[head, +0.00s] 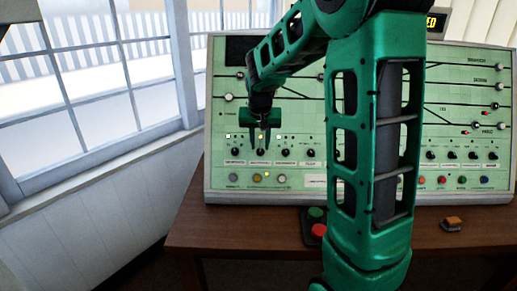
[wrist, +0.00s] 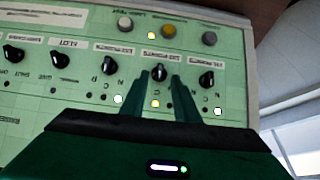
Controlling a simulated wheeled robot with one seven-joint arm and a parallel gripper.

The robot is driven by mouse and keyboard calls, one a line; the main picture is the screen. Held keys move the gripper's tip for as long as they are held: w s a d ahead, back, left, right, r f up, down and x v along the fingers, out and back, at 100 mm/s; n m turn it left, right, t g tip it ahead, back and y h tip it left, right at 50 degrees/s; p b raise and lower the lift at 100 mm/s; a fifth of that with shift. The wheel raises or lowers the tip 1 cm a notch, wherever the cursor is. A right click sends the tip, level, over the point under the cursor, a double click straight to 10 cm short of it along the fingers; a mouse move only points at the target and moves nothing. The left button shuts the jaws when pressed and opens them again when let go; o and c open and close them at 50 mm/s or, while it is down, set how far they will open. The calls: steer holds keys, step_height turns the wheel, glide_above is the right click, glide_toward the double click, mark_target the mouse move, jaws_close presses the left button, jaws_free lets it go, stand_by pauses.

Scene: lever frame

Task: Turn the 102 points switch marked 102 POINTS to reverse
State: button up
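The green control panel (head: 330,120) stands on the desk with a row of black rotary knobs near its lower edge. The 102 points switch (wrist: 160,73) is the black knob seen between my fingertips in the wrist view, second from the panel's end; its label is too small to read surely. My green gripper (head: 260,147) points down at it, and the wrist view also shows the fingers (wrist: 159,77) on either side. They look open, with a narrow gap by the knob; contact is unclear. A yellow lamp (wrist: 155,103) is lit by this knob. The knob's pointer is partly hidden.
Neighbouring knobs (wrist: 207,78) (wrist: 108,65) sit close on both sides. A row of round buttons (wrist: 168,31) lies along the panel's edge. A green and red push-button box (head: 316,222) and a small orange-topped item (head: 453,223) rest on the brown desk (head: 215,232). A window is at left.

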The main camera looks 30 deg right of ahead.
mark_target(261, 150)
steer(key=shift+x, duration=1.3)
steer(key=shift+c, duration=0.3)
steer(key=c, duration=0.6)
steer(key=shift+c, duration=0.2)
steer(key=m+t+y, duration=0.1)
steer(key=m+y, duration=0.1)
steer(key=shift+s+d+m+t, duration=0.25)
steer(key=shift+d+m+t, duration=0.05)
steer(key=shift+m+t, duration=0.1)
steer(key=m+t+y, duration=0.1)
steer(key=m+t, duration=0.1)
steer(key=m, duration=0.1)
steer(key=shift+s+d+f+t+y, duration=0.2)
steer(key=shift+s+t+y, duration=0.1)
steer(key=shift+y, duration=0.1)
steer(key=shift+a, duration=0.1)
